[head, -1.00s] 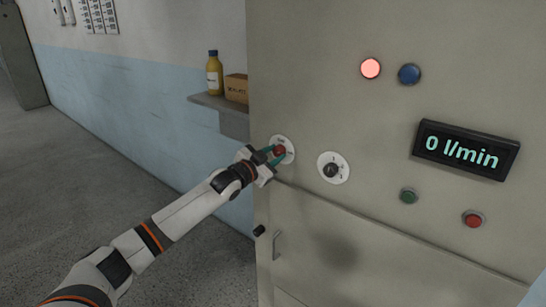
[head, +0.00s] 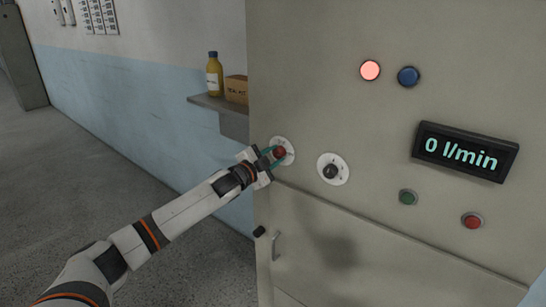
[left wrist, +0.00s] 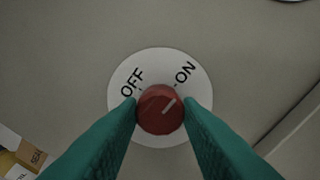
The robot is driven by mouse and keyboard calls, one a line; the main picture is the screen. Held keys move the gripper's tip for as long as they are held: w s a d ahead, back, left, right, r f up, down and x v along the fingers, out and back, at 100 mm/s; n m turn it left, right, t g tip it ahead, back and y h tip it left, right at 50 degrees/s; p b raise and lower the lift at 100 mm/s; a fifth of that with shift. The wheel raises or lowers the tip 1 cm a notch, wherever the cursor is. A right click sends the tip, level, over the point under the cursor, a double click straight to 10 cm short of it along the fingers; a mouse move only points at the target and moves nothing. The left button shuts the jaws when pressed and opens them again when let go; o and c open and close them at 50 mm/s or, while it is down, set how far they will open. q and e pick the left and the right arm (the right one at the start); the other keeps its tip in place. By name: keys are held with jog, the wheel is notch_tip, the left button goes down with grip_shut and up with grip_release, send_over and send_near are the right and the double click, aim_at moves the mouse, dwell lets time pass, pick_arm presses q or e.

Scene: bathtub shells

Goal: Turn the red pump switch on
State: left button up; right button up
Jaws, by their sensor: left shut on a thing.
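The red pump switch (head: 280,152) is a round knob on a white dial plate on the cabinet front. In the left wrist view the red knob (left wrist: 160,110) sits on the white plate (left wrist: 160,62) marked OFF at the left and ON at the right. In the head view my left gripper (head: 274,155) reaches the knob from the left. My right gripper is not in view.
Right of the switch is a black knob (head: 330,171). The display (head: 465,150) reads 0 l/min. Above are a lit red lamp (head: 370,70) and a blue one (head: 409,75); below are green (head: 408,197) and red (head: 472,221) buttons. A shelf (head: 215,104) holds a bottle and box.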

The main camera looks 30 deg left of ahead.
pick_arm(q)
jog(key=o, duration=1)
jog(key=shift+s+f+b, duration=0.2)
jog(key=shift+s+b, duration=0.1)
jog(key=shift+s, duration=0.25)
jog(key=shift+s+a+r+b, duration=0.15)
jog(key=shift+s+b, duration=0.45)
jog(key=shift+s, duration=1.2)
jog(key=shift+s+a+f+b, duration=0.15)
jog(key=shift+s+b, duration=0.5)
jog(key=shift+s, duration=1.15)
jog(key=shift+s+a+r+b, duration=0.2)
jog(key=shift+s+b, duration=0.4)
jog(key=shift+s, duration=1.2)
